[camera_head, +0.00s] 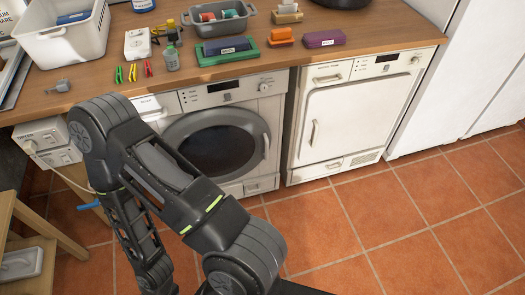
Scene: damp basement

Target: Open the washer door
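The washer (276,105) is a white front-loader under the wooden counter, left of a second machine. Its round door (179,133) has a grey ring and dark glass and looks closed. A handle (265,146) sits on the right side of the ring. One of my arms, seemingly the left, rises from the bottom, bends at the left and hangs down in front of the washer. It covers the washer's lower left and part of the door ring. Neither gripper is in view.
A white dryer (356,120) with a square door stands right of the washer. The counter (105,82) holds a white basket (66,42), bottles, pegs and brushes. A wooden stool (45,222) and wall sockets are at the left. The tiled floor (410,225) at right is clear.

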